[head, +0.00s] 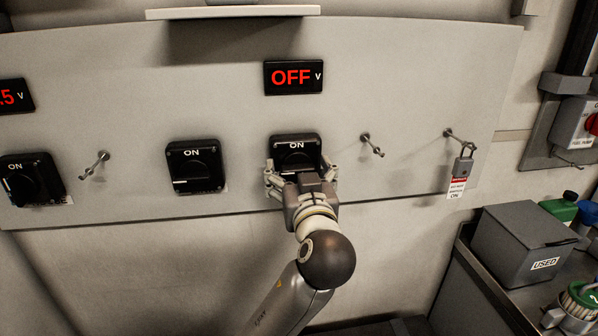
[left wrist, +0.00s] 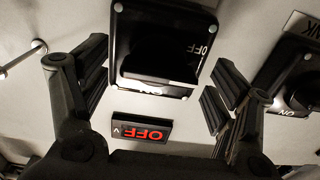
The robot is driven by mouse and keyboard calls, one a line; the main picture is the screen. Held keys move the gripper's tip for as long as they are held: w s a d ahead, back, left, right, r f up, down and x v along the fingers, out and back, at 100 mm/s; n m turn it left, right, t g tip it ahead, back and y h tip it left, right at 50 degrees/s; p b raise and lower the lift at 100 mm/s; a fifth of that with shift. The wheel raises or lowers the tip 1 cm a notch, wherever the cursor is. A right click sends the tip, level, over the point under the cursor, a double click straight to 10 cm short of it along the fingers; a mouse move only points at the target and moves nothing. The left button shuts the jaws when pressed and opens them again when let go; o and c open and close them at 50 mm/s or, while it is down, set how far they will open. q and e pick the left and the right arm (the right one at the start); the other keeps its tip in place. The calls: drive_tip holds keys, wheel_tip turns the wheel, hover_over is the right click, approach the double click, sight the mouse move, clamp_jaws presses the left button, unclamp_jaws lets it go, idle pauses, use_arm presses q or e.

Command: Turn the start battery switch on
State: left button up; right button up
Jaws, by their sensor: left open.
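A black rotary switch (head: 296,146) marked ON at its top sits on the grey panel below a display (head: 293,77) reading OFF in red. My left gripper (head: 300,174) is in front of this switch and hides its lower part. In the left wrist view, upside down, the switch (left wrist: 165,25) lies between the spread fingers of my left gripper (left wrist: 160,85). The fingers are open, one on each side, and appear apart from the knob. An OFF mark shows on the switch face. The display (left wrist: 141,133) shows in that view too. My right gripper is in neither view.
Similar switches stand to the left, one in the middle (head: 195,166) and one at far left (head: 31,178). Metal pegs (head: 372,145) stick out between them. A padlock with a tag (head: 462,167) hangs at right. A grey USED box (head: 522,243) sits at lower right.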

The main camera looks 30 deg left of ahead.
use_arm(q)
drive_tip(key=c, duration=0.9)
drive_tip(key=shift+c, duration=0.6)
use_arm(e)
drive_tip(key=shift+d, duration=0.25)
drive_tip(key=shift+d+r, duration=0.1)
